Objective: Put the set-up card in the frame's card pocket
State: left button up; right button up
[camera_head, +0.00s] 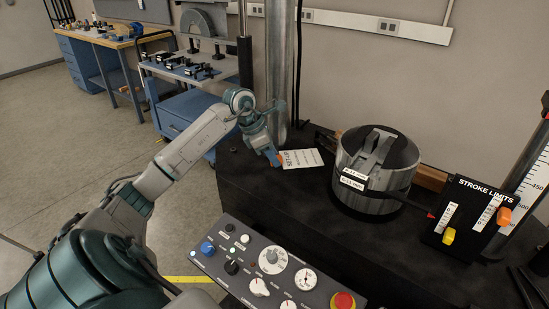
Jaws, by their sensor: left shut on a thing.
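The set-up card (303,158) is a small white card with dark printing, in the middle of the head view. My left gripper (278,160) is shut on the card's left edge. The card lies nearly flat, low over the black top of the frame (270,195). I cannot tell whether it touches that surface. I cannot make out the frame's card pocket in this view. My right gripper is not in view.
A round metal fixture (376,165) stands just right of the card. A STROKE LIMITS panel (468,215) with orange and yellow sliders is further right. A control panel (265,262) with knobs and a red button is in front. A vertical metal column (281,65) rises behind my gripper.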

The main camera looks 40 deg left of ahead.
pick_arm(q)
jog(key=shift+w+a, duration=0.2)
jog(key=shift+w, duration=0.5)
notch_tip(320, 180, down, 3)
jog(key=shift+f+p, duration=0.2)
jog(key=shift+p, duration=0.9)
jog(key=shift+f, duration=0.15)
jog(key=shift+f+b, duration=0.15)
jog(key=shift+b, duration=0.2)
jog(key=o, duration=0.9)
jog(key=shift+o, duration=0.2)
